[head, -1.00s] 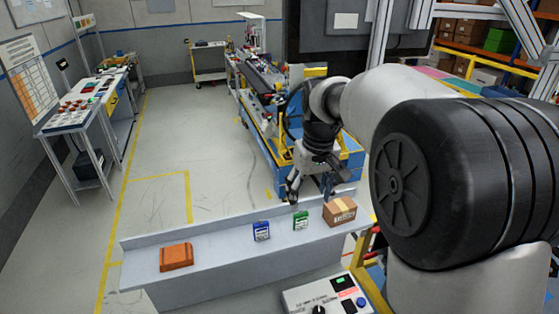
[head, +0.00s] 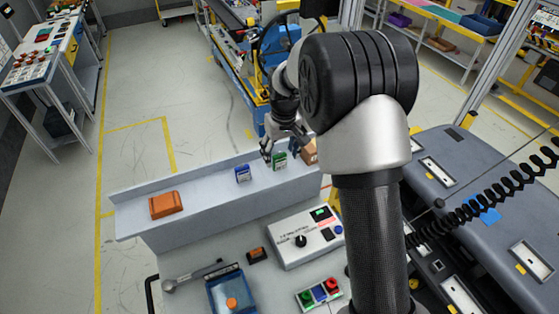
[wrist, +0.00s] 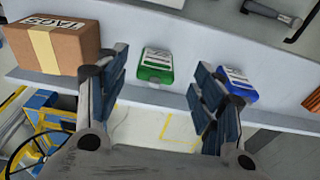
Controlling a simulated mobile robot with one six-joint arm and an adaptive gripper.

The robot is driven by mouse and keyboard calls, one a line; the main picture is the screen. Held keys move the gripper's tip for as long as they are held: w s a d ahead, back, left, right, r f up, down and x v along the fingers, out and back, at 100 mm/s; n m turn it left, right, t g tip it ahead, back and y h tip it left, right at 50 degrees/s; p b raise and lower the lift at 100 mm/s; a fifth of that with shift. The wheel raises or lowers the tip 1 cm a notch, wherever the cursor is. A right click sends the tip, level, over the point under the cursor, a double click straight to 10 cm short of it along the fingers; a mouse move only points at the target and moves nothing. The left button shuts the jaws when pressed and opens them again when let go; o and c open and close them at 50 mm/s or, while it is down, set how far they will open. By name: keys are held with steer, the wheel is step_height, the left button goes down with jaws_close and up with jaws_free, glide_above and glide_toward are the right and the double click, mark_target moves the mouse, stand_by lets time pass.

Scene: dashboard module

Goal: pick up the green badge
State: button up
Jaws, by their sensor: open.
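The green badge (head: 279,160) stands on the grey shelf, between the blue badge and the cardboard box. In the wrist view the green badge (wrist: 157,66) shows with its white label, ahead of and between my fingers. My gripper (wrist: 160,85) is open and empty, its two dark padded fingers spread either side of the badge in the picture, apart from it. In the head view my gripper (head: 284,148) hangs by the shelf's far edge close to the green badge. The right finger overlaps part of the blue badge (wrist: 238,84) in the wrist view.
The blue badge (head: 243,173) stands left of the green one. A cardboard box (head: 310,152), partly hidden by my arm, is on the right. An orange case (head: 166,204) lies at the left of the shelf (head: 210,188). A control box (head: 307,237) sits in front.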

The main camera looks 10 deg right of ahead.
mark_target(280, 155)
steer(key=f, duration=0.1)
steer(key=w+f+p, duration=0.1)
steer(key=f, duration=0.3)
steer(key=shift+w+f, duration=0.15)
steer(key=shift+w, duration=0.15)
steer(key=shift+s, duration=0.1)
steer(key=shift+c, duration=0.3)
steer(key=c, duration=1)
